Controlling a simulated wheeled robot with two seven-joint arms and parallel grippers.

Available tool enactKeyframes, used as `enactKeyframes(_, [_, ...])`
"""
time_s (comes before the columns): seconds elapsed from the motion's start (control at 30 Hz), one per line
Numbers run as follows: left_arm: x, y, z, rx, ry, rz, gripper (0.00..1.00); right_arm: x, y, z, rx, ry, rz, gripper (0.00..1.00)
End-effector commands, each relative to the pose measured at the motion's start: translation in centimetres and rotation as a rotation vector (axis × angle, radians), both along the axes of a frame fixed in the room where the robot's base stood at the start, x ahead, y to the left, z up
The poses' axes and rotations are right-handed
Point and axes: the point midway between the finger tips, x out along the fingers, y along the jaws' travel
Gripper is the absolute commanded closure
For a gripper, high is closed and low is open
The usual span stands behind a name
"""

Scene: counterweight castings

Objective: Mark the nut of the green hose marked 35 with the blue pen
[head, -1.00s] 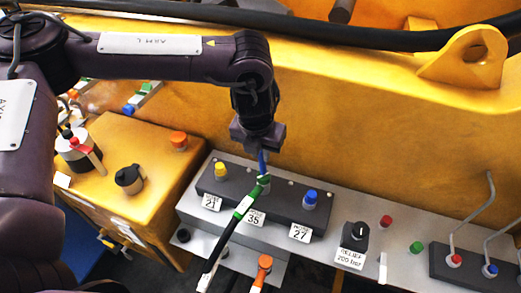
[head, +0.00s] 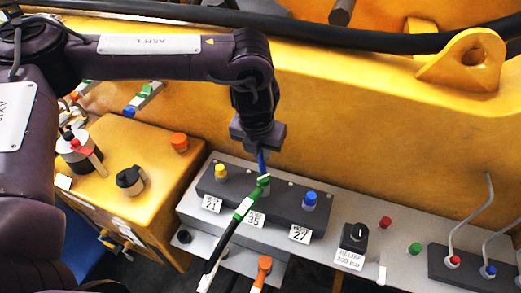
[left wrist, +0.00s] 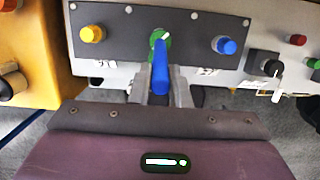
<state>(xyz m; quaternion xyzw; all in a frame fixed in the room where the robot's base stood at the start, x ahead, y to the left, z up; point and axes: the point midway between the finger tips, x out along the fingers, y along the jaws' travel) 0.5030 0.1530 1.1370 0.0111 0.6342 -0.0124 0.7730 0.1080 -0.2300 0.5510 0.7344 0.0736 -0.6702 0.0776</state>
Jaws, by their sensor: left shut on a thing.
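My left gripper (head: 258,146) is shut on the blue pen (head: 262,162), which points down at the green hose end and nut (head: 264,181) above the 35 label (head: 254,219). In the left wrist view the pen (left wrist: 161,72) stands between the fingers (left wrist: 161,92), its far end overlapping the green nut (left wrist: 154,45). A pale streak shows at the nut's top there. I cannot tell whether the pen touches the nut. The black hose (head: 222,246) with a green band runs down from it. My right gripper is out of view.
A yellow fitting (head: 221,172) over label 21 and a blue one (head: 310,200) over label 27 flank the nut on the dark block (head: 285,205). A black relief knob (head: 356,234), buttons and levers lie right. The yellow machine wall (head: 350,130) rises behind.

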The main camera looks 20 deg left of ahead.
Motion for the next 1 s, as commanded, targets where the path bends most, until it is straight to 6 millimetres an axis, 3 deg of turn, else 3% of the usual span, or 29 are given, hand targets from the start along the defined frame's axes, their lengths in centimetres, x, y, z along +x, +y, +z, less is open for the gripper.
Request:
enactKeyframes(0.6, [0.1, 0.0, 5.3, -0.001, -0.002, 0.001, 1.0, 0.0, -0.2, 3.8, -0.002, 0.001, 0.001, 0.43])
enactKeyframes(1.0, [0.1, 0.0, 5.8, -0.001, -0.002, 0.001, 1.0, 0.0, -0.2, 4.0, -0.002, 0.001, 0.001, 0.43])
